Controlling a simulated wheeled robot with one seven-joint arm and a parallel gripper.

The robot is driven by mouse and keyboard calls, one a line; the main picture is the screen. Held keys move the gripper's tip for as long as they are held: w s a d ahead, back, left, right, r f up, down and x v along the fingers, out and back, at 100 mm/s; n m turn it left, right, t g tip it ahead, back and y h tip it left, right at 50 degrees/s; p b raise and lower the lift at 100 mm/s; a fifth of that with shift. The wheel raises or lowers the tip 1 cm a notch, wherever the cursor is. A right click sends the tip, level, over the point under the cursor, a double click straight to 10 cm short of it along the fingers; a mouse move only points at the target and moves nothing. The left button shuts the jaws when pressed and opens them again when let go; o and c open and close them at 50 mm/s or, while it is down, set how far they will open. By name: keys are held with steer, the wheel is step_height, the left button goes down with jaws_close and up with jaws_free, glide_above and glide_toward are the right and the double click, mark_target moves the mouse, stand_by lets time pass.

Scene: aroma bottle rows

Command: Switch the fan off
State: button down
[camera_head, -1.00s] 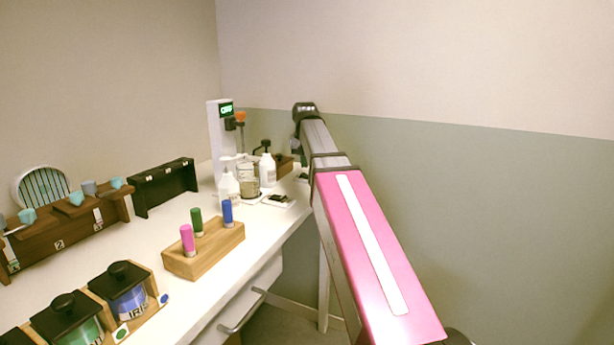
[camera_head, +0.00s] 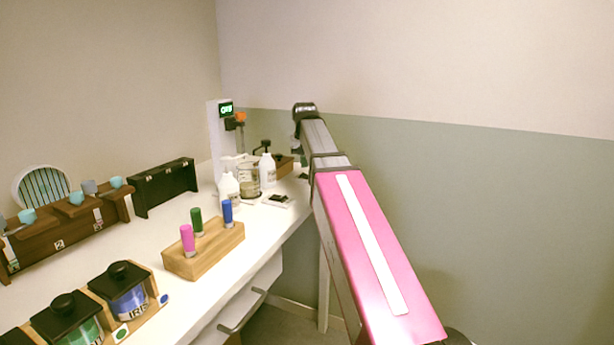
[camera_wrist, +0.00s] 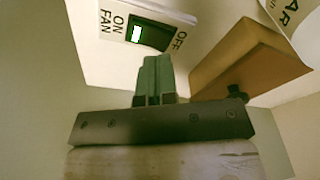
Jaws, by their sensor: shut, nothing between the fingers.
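The fan switch (camera_wrist: 155,36) is a dark rocker on a white plate marked ON, OFF and FAN, seen at the top of the wrist view. In the head view the switch plate (camera_head: 278,199) lies small near the table's right edge. My gripper (camera_wrist: 157,62) is shut and empty, its fingertips just below the rocker in the wrist view, nearer its OFF side. I cannot tell whether they touch it. The fingers do not show clearly in the head view. A round white grille (camera_head: 41,188), perhaps the fan, stands at far left.
A wooden block (camera_wrist: 245,62) and a labelled white bottle (camera_wrist: 296,22) are close to the right of my fingers. White bottles (camera_head: 267,170) and a glass beaker (camera_head: 249,180) stand behind the switch. A wooden holder (camera_head: 205,251) with three coloured vials stands nearer.

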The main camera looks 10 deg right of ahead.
mark_target(304, 174)
steer(key=shift+f, duration=1.35)
stand_by(1.1)
steer(key=shift+r, duration=3.5)
